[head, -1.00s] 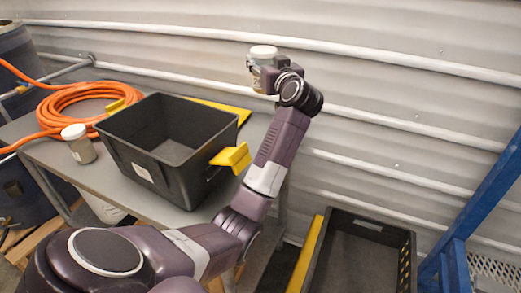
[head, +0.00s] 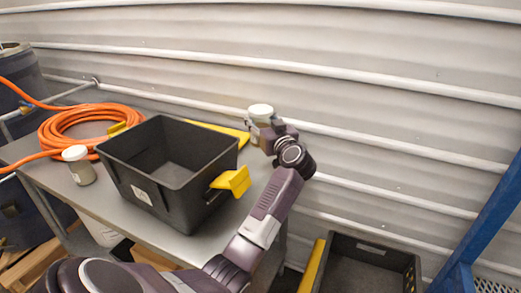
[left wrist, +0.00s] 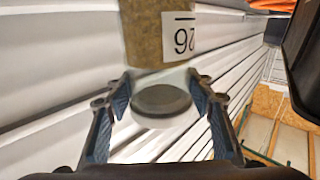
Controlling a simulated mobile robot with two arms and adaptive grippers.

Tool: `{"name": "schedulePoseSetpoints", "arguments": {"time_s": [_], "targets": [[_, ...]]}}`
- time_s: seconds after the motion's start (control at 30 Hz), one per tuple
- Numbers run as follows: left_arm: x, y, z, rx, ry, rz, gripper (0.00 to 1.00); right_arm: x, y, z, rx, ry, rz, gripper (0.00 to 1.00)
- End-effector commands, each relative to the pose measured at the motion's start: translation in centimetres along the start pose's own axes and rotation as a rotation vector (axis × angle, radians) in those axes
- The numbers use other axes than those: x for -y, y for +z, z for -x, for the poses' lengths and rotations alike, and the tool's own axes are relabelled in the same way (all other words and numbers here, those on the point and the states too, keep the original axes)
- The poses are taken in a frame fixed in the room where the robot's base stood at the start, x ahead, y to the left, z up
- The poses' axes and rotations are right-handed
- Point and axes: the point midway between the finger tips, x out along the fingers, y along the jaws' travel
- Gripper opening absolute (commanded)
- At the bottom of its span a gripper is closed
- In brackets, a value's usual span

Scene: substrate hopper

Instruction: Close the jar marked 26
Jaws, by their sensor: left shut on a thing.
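The jar marked 26 shows in the left wrist view (left wrist: 160,35), with brown contents and a white label that reads upside down. Its whitish lid end, with a dark round face (left wrist: 160,99), lies between the fingers of my left gripper (left wrist: 158,82), which is shut on the jar around that end. In the head view the jar (head: 260,113) has a pale top and is held upright past the right end of the table. My left gripper (head: 264,132) partly hides its body. I cannot tell how firmly the lid sits. My right gripper is not in view.
A black bin (head: 140,178) with yellow handles stands on the grey table (head: 60,180). Another white-lidded jar (head: 82,173) and a coiled orange hose (head: 85,132) are left of it. A black crate (head: 370,262) stands lower right, near a blue frame (head: 485,225). A ribbed wall runs behind.

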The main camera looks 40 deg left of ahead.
Motion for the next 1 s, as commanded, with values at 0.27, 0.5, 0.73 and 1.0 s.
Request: {"name": "schedulePoseSetpoints", "arguments": {"time_s": [0.27,0.5,0.73,1.0], "targets": [[0.0,5.3,-0.1,-0.005,0.001,-0.001,0.0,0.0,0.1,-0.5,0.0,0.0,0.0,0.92],[0.0,5.9,-0.1,-0.005,0.0,0.002,0.0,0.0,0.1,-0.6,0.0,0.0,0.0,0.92],[0.0,6.6,-0.1,-0.004,0.0,-0.001,0.0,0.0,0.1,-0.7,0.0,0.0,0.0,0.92],[0.0,10.0,-0.1,-0.004,0.001,0.001,0.0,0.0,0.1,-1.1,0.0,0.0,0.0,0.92]]}}
